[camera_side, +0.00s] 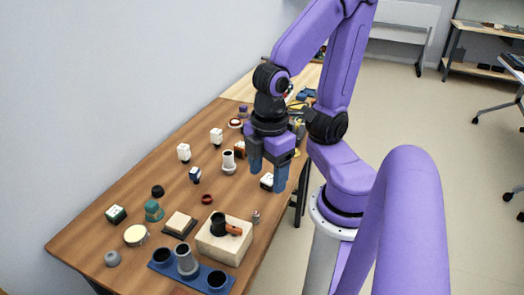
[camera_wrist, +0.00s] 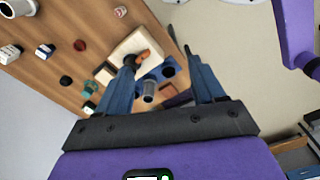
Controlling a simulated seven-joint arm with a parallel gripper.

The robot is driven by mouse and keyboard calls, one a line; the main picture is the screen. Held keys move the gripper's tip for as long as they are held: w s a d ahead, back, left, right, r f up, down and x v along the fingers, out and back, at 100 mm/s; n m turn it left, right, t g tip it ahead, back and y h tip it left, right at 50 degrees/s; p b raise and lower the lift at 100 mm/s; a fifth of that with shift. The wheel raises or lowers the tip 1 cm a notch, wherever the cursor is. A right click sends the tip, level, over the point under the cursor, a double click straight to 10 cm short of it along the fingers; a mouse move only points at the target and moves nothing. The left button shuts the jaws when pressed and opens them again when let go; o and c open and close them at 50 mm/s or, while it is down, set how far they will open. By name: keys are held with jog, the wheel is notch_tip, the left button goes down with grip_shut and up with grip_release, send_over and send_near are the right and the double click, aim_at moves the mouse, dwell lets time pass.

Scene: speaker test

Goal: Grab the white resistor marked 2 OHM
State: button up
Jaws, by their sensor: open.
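Several small white blocks with dark bases stand on the table in the side view: one at the back (camera_side: 216,136), one left of it (camera_side: 183,152), and one (camera_side: 267,181) seen between my fingers. Their markings are too small to read, so I cannot tell which is the 2 OHM resistor. A white block also shows at the left edge of the wrist view (camera_wrist: 10,53). My gripper (camera_side: 268,178) is open and empty above the table's right side, with blue fingers pointing down. In the wrist view its fingers (camera_wrist: 159,56) are spread apart.
A pale wooden box (camera_side: 223,243) with a black and orange piece on top stands at the front.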

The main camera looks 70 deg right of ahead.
jog(key=w+d+f+h, duration=0.4)
jog(key=w+d+h, duration=0.2)
jog(key=d, duration=0.3)
jog(key=w+d+f+h, duration=0.3)
jog(key=w+d+h, duration=0.25)
jog(key=d, duration=0.25)
jog(key=w+d+f+n, duration=0.1)
jog(key=d+f+n, duration=0.1)
jog(key=d+f, duration=0.3)
jog(key=w+d+f+n+h, duration=0.1)
jog(key=d+f, duration=0.4)
jog(key=d, duration=0.7)
jog(key=w+d+f+n+t+h, duration=0.1)
jog(key=d+f+n, duration=0.2)
jog(key=d+f, duration=0.2)
jog(key=shift+d+f+n, duration=0.15)
jog(key=shift+d+n, duration=0.15)
jog(key=shift+d, duration=1.35)
jog(key=c, duration=1.1)
